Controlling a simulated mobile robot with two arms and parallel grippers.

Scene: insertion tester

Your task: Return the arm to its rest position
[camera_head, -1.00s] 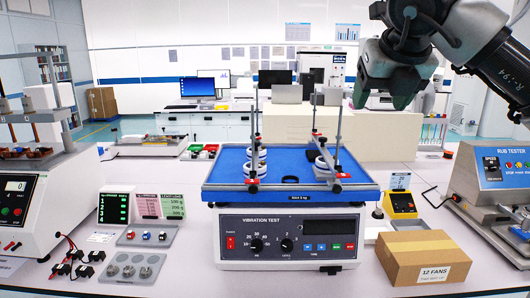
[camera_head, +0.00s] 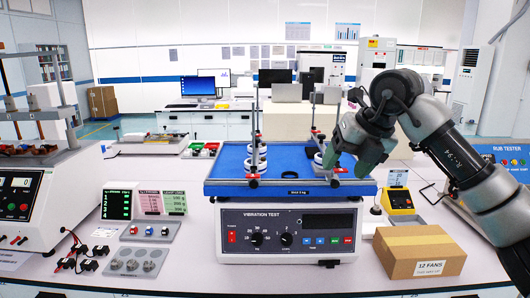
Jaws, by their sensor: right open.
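My right gripper (camera_head: 345,166) is open and empty. Its dark grey-green fingers point down and to the left, in front of the right part of the blue platform of the vibration tester (camera_head: 288,240) in the head view. The gripper partly covers the right post and the white rings (camera_head: 319,158) there. I cannot tell whether it touches them. My right arm (camera_head: 455,160) comes in from the right edge and bends at a raised joint. My left gripper is not in view.
A cardboard box (camera_head: 420,256) labelled 12 FANS stands at the front right. A yellow device (camera_head: 398,200) is beside the tester. White rings (camera_head: 257,157) sit around the left post. The rub tester (camera_head: 512,165) is partly behind my arm.

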